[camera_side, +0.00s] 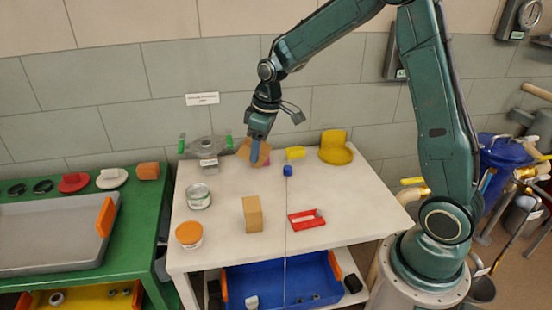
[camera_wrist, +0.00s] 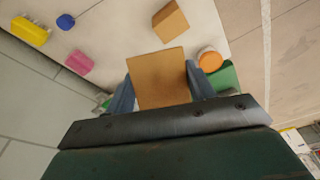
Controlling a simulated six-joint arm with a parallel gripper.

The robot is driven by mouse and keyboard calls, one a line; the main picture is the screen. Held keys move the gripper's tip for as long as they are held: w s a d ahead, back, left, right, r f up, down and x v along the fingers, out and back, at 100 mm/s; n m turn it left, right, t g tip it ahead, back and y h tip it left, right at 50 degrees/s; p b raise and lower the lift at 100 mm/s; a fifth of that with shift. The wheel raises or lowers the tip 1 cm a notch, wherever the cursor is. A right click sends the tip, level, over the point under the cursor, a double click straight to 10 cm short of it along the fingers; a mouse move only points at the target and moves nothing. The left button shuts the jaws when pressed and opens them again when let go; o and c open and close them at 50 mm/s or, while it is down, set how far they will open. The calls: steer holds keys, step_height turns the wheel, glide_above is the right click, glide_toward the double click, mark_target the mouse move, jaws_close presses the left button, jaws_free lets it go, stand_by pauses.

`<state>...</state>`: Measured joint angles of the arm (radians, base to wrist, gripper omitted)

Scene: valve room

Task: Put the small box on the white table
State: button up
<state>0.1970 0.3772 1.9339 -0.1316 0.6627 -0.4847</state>
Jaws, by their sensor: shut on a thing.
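My gripper (camera_side: 259,150) is over the back part of the white table (camera_side: 340,215), pointing down. It is shut on a brown box (camera_side: 244,148), which is tilted and partly hidden behind the fingers in the side view. In the wrist view the held box (camera_wrist: 160,78) sits between the two fingers (camera_wrist: 158,92). I cannot tell whether the held box touches the table. A second, tan box (camera_side: 252,214) stands upright near the middle of the table, apart from the gripper. It also shows in the wrist view (camera_wrist: 170,21).
A pink block (camera_wrist: 79,62) lies near the held box. A grey valve with green handles (camera_side: 208,147), a yellow block (camera_side: 295,153), a blue knob (camera_side: 288,171), a can (camera_side: 198,197), an orange-lidded jar (camera_side: 189,234) and a red piece (camera_side: 306,219) are around. The table's right front is clear.

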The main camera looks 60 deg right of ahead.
steer(key=d+n+t+y, duration=0.1)
steer(key=w+d+f+n+t, duration=0.1)
steer(key=shift+w+d+f+y, duration=0.1)
steer(key=shift+d+f+y, duration=0.05)
steer(key=shift+d+y, duration=0.2)
steer(key=d+r+n+t+y, duration=0.3)
steer(key=d+r+t+y, duration=0.3)
steer(key=d, duration=0.4)
steer(key=shift+y, duration=0.55)
steer(key=shift+w+a+f, duration=0.1)
steer(key=shift+w+f, duration=0.05)
steer(key=shift+f, duration=0.65)
steer(key=shift+w+a+f, duration=0.1)
steer(key=shift+w+f, duration=0.05)
steer(key=shift+f, duration=0.65)
steer(key=shift+w+a+f, duration=0.1)
steer(key=shift+w+f, duration=0.05)
steer(key=shift+f, duration=0.65)
step_height(320, 180, down, 16)
steer(key=shift+f, duration=0.15)
